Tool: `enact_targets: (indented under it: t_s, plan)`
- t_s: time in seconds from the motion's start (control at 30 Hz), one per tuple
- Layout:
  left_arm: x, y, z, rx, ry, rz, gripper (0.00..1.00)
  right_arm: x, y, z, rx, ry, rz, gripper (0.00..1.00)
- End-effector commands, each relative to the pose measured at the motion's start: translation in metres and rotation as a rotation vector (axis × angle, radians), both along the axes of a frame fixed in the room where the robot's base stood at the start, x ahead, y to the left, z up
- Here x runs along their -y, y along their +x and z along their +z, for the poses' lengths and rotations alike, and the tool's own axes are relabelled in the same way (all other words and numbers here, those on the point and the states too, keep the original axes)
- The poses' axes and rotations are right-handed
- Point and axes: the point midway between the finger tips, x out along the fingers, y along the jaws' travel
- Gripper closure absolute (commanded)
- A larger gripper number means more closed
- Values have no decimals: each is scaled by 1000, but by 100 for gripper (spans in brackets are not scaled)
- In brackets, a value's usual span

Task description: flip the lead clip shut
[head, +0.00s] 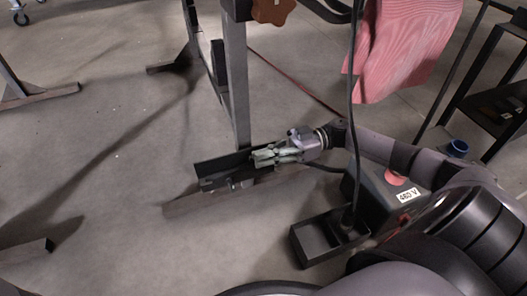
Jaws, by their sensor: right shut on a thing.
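My right gripper (262,156) reaches in from the right, low beside the grey upright leg of the conveyor stand. Its greenish fingers are shut on a small part at a black channel-shaped piece (215,170) near the floor. That part seems to be the lead clip, but the fingers hide most of it and I cannot tell how far it is closed. Small metal parts (240,184) show on the channel just below the fingertips. My left gripper is not in view.
The stand's upright leg (236,90) rises behind the gripper. A grey box labelled 460 V (378,200) with a red button stands at right. A black cable (354,110) drops to a black tray (307,247). A pink striped cloth (405,45) hangs above. Floor at left is mostly clear.

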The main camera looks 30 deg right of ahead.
Motion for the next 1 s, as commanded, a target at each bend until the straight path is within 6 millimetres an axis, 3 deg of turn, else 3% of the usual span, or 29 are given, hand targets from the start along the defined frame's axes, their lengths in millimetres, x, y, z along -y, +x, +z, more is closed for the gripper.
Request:
enact_targets:
  t_s: [0.5, 1.0]
  plan:
    - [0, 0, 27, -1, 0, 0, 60, -4, -17, -20, 408, -98, -2, 100]
    - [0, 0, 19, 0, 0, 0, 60, -5, -24, -54, 873, -209, -2, 100]
